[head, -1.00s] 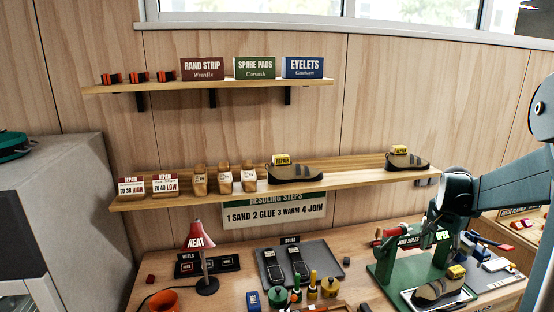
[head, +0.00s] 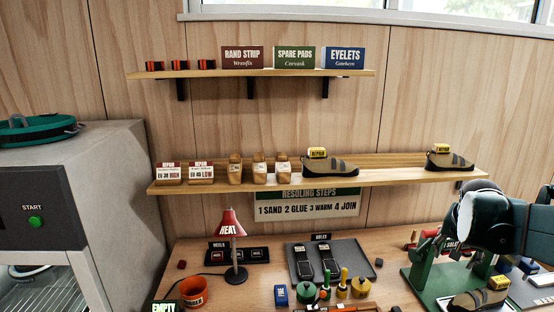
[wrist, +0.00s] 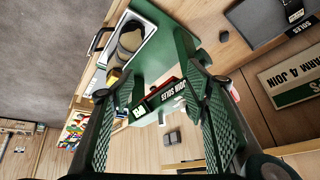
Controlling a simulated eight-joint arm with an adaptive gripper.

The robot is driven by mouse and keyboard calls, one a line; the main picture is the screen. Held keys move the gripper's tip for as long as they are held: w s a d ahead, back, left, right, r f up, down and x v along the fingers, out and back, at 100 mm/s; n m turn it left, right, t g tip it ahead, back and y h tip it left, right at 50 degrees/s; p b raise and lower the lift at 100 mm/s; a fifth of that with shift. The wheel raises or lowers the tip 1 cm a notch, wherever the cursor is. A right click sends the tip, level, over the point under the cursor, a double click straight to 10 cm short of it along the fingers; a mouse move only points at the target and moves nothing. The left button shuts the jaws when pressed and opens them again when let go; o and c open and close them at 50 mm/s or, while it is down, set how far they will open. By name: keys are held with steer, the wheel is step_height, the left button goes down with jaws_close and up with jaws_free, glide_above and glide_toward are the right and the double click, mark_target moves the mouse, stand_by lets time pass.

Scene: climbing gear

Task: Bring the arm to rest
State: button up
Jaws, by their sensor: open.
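My gripper (wrist: 160,100) is open in the wrist view, its two green textured fingers spread apart with nothing held between them. Beyond the fingers stands the green sole press (wrist: 180,45), with a climbing shoe (wrist: 131,40) on its tray. In the head view my arm comes in from the right edge, above the green press (head: 428,284). A shoe with a yellow tag (head: 478,300) sits at the press's base. The arm's end partly hides the press there.
A long shelf (head: 225,187) holds two tagged shoes, several brown shoe lasts and cards. A red heat lamp (head: 230,225), an orange cup (head: 193,291) and a grey soles tray (head: 361,268) stand on the bench. A grey START machine (head: 95,160) is at left.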

steer(key=s+a+f+n+t+y, duration=0.1)
steer(key=s+a+n, duration=0.2)
steer(key=a, duration=0.9)
steer(key=s+a+f+n+y+b, duration=0.1)
steer(key=s+a+f+n, duration=0.1)
steer(key=s+a+n, duration=0.2)
steer(key=s+a+f+n+t+y, duration=0.1)
steer(key=s+a, duration=0.7)
steer(key=a, duration=1.2)
steer(key=n+y, duration=0.1)
steer(key=n, duration=0.1)
steer(key=shift+s+a+f+n+t, duration=0.25)
steer(key=shift+a+f+n+t, duration=0.05)
steer(key=shift+a+n, duration=0.1)
